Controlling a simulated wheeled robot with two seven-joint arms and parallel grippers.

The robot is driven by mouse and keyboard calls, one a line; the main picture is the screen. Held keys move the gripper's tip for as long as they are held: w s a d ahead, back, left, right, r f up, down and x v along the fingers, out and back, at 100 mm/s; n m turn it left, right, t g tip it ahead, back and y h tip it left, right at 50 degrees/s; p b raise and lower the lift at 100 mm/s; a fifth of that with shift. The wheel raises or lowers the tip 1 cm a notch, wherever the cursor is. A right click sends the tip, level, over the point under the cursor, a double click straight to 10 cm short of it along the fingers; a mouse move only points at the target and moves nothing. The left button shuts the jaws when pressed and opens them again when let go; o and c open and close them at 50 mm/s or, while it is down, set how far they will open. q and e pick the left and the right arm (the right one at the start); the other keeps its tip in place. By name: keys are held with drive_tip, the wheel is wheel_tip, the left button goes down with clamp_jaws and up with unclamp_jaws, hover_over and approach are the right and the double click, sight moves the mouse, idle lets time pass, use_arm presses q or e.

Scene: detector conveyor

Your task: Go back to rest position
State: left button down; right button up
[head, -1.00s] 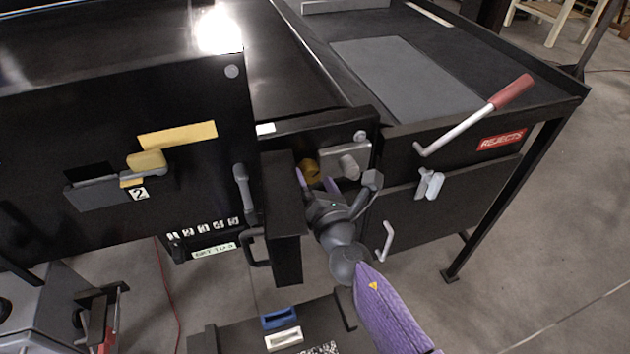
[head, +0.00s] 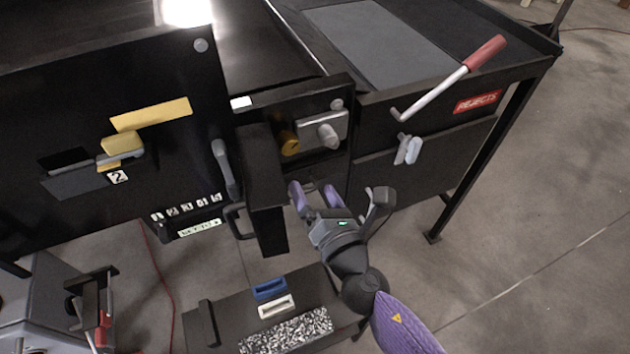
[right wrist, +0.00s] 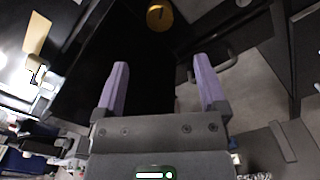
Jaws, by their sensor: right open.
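My right gripper (head: 316,196) is open, with nothing between its purple fingers. In the head view it hangs in front of the black machine, below a brass knob (head: 289,142) and a grey latch block (head: 322,131). A black door panel (head: 262,190) stands out just left of the fingers. In the right wrist view the open fingers (right wrist: 163,90) point toward the dark panel, and the brass knob (right wrist: 159,16) shows beyond them, apart from them. My left gripper is not in view.
A lever with a red handle (head: 484,52) juts out above the REJECTS label (head: 477,102). Below my right arm is a dark tray (head: 222,311) with a blue block (head: 269,289), a white block (head: 276,306) and a speckled strip (head: 287,331). Floor at the right is clear.

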drive_tip(key=s+d+f+m+g+h+b, duration=0.1)
drive_tip(key=s+d+f+m+g+b, duration=0.3)
drive_tip(key=f, duration=0.6)
drive_tip(key=s+d+f+m+g+h, duration=0.1)
drive_tip(key=s+f+m+h, duration=0.1)
drive_tip(key=f+m, duration=0.5)
drive_tip(key=s+d+f+m+g+h+b, duration=0.1)
drive_tip(key=s+d+f+m+g+b, duration=0.15)
drive_tip(key=f, duration=0.95)
drive_tip(key=s+d+f+m+g+b, duration=0.1)
drive_tip(key=s+d+f+m+g, duration=0.1)
drive_tip(key=s+f+m, duration=0.3)
drive_tip(key=s+d+f+m+g+h+b, duration=0.1)
drive_tip(key=s+f+m, duration=0.5)
drive_tip(key=s, duration=0.6)
drive_tip(key=s+d+f+m+g+b, duration=0.3)
drive_tip(key=s+d+f+m+g, duration=0.1)
drive_tip(key=s, duration=0.5)
wheel_tip(320, 180, down, 3)
drive_tip(key=shift+s+d+f+m+g+h, duration=0.15)
drive_tip(key=shift+s+m+g+h, duration=0.25)
drive_tip(key=shift+m+g, duration=0.55)
drive_tip(key=shift+w, duration=0.15)
